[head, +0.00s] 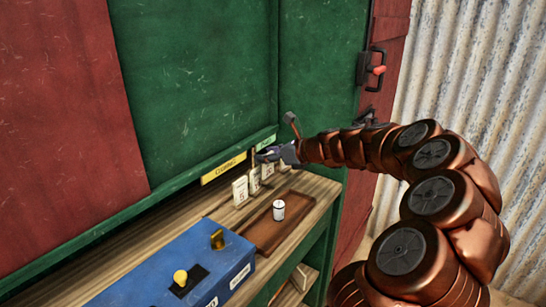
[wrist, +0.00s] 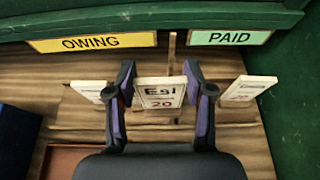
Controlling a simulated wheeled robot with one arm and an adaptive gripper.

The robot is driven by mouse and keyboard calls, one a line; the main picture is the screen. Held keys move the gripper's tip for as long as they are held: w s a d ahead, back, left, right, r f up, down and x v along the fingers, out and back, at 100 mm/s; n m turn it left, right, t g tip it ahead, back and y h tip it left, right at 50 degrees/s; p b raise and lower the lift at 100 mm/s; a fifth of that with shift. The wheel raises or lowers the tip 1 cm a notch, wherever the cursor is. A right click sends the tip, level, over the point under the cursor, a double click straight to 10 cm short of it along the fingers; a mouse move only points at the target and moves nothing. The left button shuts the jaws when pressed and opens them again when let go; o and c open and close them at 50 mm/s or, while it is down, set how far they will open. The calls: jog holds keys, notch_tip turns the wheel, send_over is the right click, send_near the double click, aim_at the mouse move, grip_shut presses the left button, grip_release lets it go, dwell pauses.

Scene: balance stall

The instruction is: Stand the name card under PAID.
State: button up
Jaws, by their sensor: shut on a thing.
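In the wrist view my gripper (wrist: 160,98) is shut on a white name card (wrist: 160,92) reading "Esi" and 20, one finger at each side edge. The card is upright, in front of the gap between the signs. The green PAID sign (wrist: 231,37) is up and to the right of it, and the yellow OWING sign (wrist: 92,42) up and to the left. They also show in the head view, PAID (head: 266,142) and OWING (head: 223,168). There my gripper (head: 266,156) is at the shelf's far end. Whether the card touches the shelf is unclear.
Another card (wrist: 247,89) stands on the right below PAID. One (wrist: 86,90) on the left is partly hidden by my finger. A thin wooden divider (wrist: 172,50) stands between the signs. A brown tray (head: 262,235) with a white cup (head: 279,209) and a blue box (head: 150,262) are nearer.

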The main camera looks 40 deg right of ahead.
jog(key=shift+w+d+f, duration=2.1)
jog(key=shift+w+d, duration=0.05)
jog(key=shift+d, duration=0.2)
jog(key=o, duration=1.2)
jog(key=shift+o, duration=0.2)
jog(key=v, duration=1.2)
